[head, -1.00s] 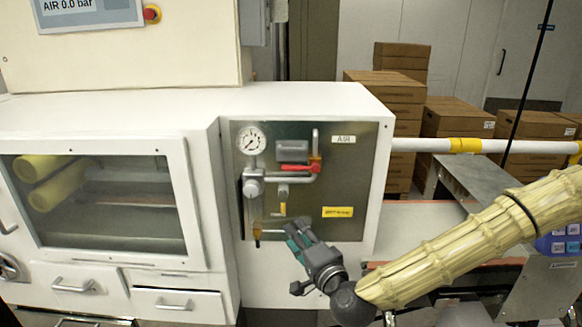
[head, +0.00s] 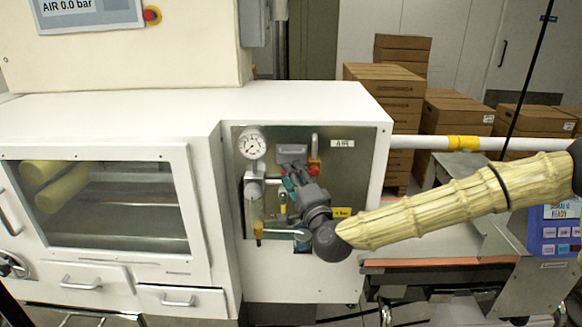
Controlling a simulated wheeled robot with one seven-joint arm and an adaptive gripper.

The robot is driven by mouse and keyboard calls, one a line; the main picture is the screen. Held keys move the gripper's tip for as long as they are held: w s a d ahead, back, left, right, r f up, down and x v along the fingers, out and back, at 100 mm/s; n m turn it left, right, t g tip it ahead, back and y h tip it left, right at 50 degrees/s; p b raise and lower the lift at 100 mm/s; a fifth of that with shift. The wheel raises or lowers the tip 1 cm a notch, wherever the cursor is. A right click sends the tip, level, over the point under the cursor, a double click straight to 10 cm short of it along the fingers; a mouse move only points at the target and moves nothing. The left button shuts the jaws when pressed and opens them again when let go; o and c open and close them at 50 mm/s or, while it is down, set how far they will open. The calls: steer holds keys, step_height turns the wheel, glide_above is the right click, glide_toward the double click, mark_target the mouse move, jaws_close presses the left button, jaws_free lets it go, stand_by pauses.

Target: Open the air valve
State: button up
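The air valve panel (head: 355,165) is a metal plate labelled AIR on the white machine. The valve's red part (head: 314,168) shows near the upright grey pipe, just above and right of my gripper. My gripper (head: 288,180), dark with teal pads, is in front of the panel's middle, reaching up and left toward the pipework. It hides part of the pipes, and I cannot tell whether it touches the valve or how far its fingers are apart. A round gauge (head: 252,145) is at the panel's upper left. The display (head: 88,12) reads AIR 0.0 bar.
A clear filter bowl (head: 256,215) hangs left of my gripper, and a yellow tag (head: 341,212) is to its right. A white pipe (head: 420,144) runs right from the machine. Cardboard boxes (head: 385,90) stand behind. A conveyor (head: 430,264) is at lower right.

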steer(key=shift+x, duration=0.95)
jaws_close()
steer(key=shift+m+t+b, duration=0.3)
steer(key=shift+m+b, duration=0.2)
steer(key=shift+b, duration=0.5)
steer(key=shift+r+m+b, duration=0.3)
steer(key=shift+r+b, duration=0.05)
steer(key=shift+b, duration=0.05)
jaws_free()
steer(key=v, duration=0.8)
